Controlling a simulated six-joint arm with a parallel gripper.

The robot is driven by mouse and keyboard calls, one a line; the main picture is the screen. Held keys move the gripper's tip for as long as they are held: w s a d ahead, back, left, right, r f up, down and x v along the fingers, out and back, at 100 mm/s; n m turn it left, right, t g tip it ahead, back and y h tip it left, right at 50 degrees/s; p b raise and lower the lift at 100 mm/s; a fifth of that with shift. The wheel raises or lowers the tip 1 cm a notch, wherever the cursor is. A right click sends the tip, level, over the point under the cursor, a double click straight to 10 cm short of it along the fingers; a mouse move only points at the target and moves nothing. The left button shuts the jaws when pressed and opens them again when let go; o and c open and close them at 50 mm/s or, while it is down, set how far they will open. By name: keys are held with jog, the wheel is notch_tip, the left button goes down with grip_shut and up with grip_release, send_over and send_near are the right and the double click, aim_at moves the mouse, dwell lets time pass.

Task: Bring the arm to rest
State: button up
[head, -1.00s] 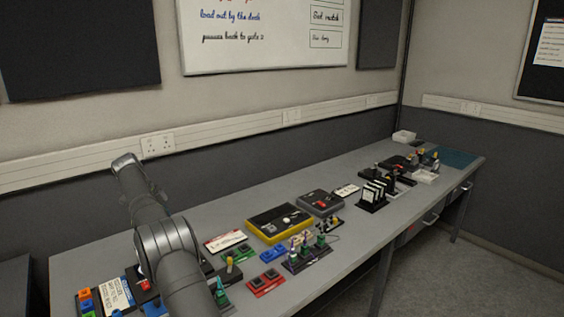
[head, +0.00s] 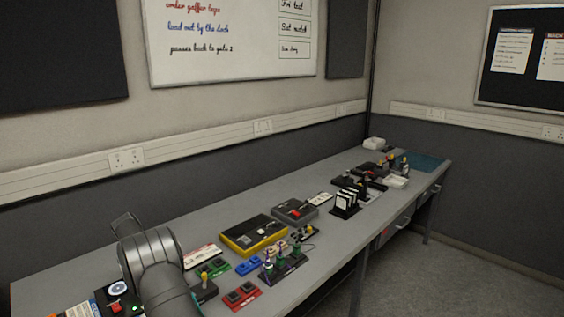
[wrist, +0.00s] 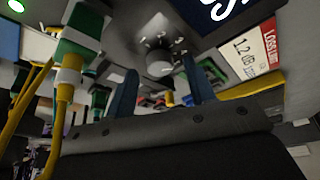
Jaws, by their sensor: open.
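My arm (head: 150,262) shows at the lower left of the head view, bent over the near end of the bench; its gripper is hidden there. In the wrist view my gripper (wrist: 158,66) is open, its two dark blue fingers apart with nothing held between them. A grey numbered knob (wrist: 159,62) appears beyond the gap between the fingers. A green connector (wrist: 82,30) on a yellow cable (wrist: 62,110) is close on the left of that view. I cannot tell whether either finger touches anything.
The grey bench (head: 205,234) carries a yellow-edged case (head: 240,238), a dark grey case (head: 294,211), red switch blocks (head: 241,295) and a rack of upright cards (head: 346,202). A loss-line card (wrist: 258,50) shows at the wrist view's right. The air above the bench's middle looks clear.

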jog(key=shift+d+f, duration=0.2)
jog(key=shift+f, duration=0.25)
jog(key=v, duration=1.7)
jog(key=x, duration=1.7)
jog(key=shift+f, duration=0.1)
jog(key=shift+s+n+t, duration=0.1)
jog(key=shift+n+t, duration=0.3)
jog(key=shift+n, duration=0.6)
jog(key=n+t, duration=0.1)
jog(key=n, duration=0.2)
jog(key=n+y, duration=0.1)
jog(key=n, duration=0.1)
jog(key=shift+d+n+t+y, duration=0.15)
jog(key=shift+n+t+y, duration=0.15)
jog(key=shift+n+t, duration=0.1)
jog(key=n+y, duration=0.1)
jog(key=n, duration=0.3)
jog(key=shift+s+d+n+t+y, duration=0.1)
jog(key=shift+d+n+t+y, duration=0.05)
jog(key=shift+n+t+y, duration=0.2)
jog(key=shift+d+n+y, duration=0.1)
jog(key=shift+n+y, duration=0.65)
jog(key=shift+n, duration=1.2)
